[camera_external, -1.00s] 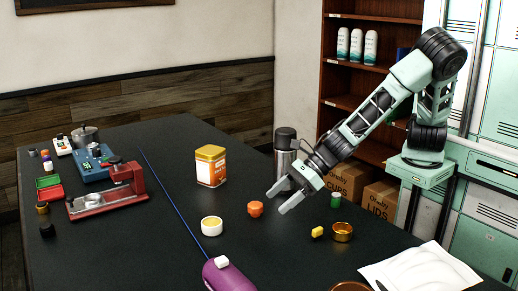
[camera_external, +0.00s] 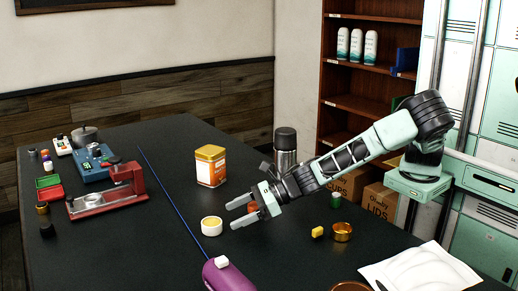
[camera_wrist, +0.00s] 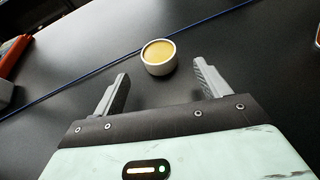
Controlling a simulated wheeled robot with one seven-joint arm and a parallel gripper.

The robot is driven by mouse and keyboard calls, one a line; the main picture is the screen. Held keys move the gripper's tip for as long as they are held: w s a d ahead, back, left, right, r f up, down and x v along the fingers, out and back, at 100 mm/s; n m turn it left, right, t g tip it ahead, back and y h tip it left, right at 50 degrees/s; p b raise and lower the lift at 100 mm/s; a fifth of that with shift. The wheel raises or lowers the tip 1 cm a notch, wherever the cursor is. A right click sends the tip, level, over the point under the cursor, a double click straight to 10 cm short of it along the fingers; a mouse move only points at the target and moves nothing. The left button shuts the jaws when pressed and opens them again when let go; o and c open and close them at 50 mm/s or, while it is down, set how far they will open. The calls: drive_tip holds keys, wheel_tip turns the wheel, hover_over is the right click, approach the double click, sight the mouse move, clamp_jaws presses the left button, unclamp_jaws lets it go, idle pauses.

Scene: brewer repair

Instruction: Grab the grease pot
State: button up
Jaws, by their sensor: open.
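The grease pot looks to be the small round white pot (camera_external: 211,226) with yellow contents, standing upright on the dark table. In the wrist view the pot (camera_wrist: 158,56) is just beyond my fingertips, roughly centred between them. My gripper (camera_external: 230,215) is open and empty, low over the table to the right of the pot. In the wrist view both fingers of my gripper (camera_wrist: 160,84) are apart with bare table between them. I see no contact with the pot.
An orange knob-like piece (camera_external: 253,207) is partly hidden by my gripper. An orange-and-white tin (camera_external: 210,166) stands behind the pot. A purple object (camera_external: 228,275) lies in front, and a blue rod (camera_external: 171,195) runs left of the pot. A steel flask (camera_external: 286,143) stands behind my arm.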

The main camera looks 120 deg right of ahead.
sight(214, 223)
drive_tip(key=shift+r+p+x, duration=0.1)
drive_tip(key=shift+p+x, duration=0.3)
drive_tip(key=shift+x, duration=1.5)
drive_tip(key=shift+r+p+x, duration=0.15)
drive_tip(key=shift+p+x, duration=0.2)
drive_tip(key=shift+x, duration=1.55)
drive_tip(key=shift+w, duration=0.1)
drive_tip(key=c, duration=1.1)
